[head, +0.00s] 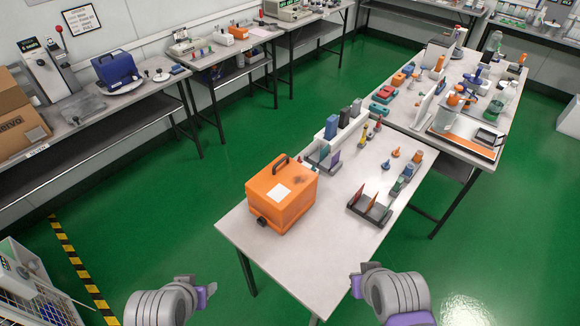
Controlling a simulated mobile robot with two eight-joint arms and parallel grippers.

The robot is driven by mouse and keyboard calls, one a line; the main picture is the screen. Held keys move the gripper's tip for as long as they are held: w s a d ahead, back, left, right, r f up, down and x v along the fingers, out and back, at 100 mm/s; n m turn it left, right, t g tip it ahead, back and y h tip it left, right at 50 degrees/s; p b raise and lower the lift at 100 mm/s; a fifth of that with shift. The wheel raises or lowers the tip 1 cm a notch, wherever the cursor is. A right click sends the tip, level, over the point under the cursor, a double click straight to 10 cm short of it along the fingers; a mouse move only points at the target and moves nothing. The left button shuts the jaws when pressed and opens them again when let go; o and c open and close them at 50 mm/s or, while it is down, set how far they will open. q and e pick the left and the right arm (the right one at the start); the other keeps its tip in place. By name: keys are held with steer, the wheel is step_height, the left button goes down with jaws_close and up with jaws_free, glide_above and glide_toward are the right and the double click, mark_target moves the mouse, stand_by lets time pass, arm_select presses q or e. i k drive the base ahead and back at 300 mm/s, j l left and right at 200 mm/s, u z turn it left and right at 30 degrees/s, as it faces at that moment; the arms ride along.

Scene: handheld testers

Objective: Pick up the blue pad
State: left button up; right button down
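I cannot tell for sure which thing is the blue pad. A small flat blue piece (177,69) lies at the right end of the back-left bench, beside a white round plate. A larger dark blue case (116,69) stands on the same bench to its left. Small blue-grey blocks (408,172) stand on the near table. My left gripper (192,284) is low in the picture, over the floor left of the near table. My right gripper (362,278) is by the near table's front right edge. Both are apart from these things, and their fingers are too small to read.
An orange box (282,194) with a black handle sits on the near end of the white table (265,250). A dark rack (370,209) with red pointed pieces stands to its right. Cardboard boxes (18,115) are at the far left. Green floor (160,190) lies open between the benches.

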mark_target(176, 68)
steer(key=j, duration=0.65)
steer(key=i+j, duration=0.15)
steer(key=j, duration=0.5)
steer(key=i+j, duration=0.2)
steer(key=j, duration=0.15)
steer(key=i+j, duration=0.2)
steer(key=j, duration=0.15)
steer(key=i+j+u, duration=0.1)
steer(key=j, duration=0.25)
steer(key=i+j, duration=0.2)
steer(key=i, duration=0.6)
steer(key=i+j+u, duration=0.15)
steer(key=i, duration=0.65)
steer(key=i+l, duration=0.35)
steer(key=i, duration=0.2)
steer(key=i+l, duration=0.3)
steer(key=i, duration=0.25)
steer(key=i+l+u, duration=0.1)
steer(key=i+l, duration=0.25)
steer(key=i, duration=0.2)
steer(key=i+l, duration=0.4)
steer(key=i+j+u, duration=0.05)
steer(key=i, duration=0.05)
